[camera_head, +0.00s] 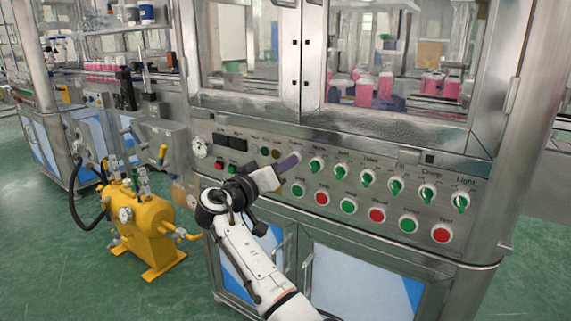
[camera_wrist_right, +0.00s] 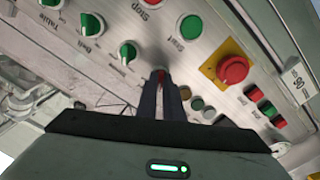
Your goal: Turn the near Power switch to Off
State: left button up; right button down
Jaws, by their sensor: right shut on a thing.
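My right gripper (camera_head: 292,160) is at the left end of the upper row of switches on the machine's front panel. In the right wrist view its two dark fingers (camera_wrist_right: 161,80) are closed together on the Power switch (camera_wrist_right: 161,76). My left gripper is in neither view.
Green switches (camera_head: 316,165) continue to the right of the held one. Below is a row of green and red buttons (camera_head: 321,198). A red emergency button (camera_wrist_right: 232,69) on a yellow plate shows in the right wrist view. A yellow tank (camera_head: 150,225) stands left.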

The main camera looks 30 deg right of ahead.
jog(key=c, duration=1.9)
grip_release()
jog(key=v, duration=1)
jog(key=shift+a+p, duration=0.15)
jog(key=shift+p, duration=0.15)
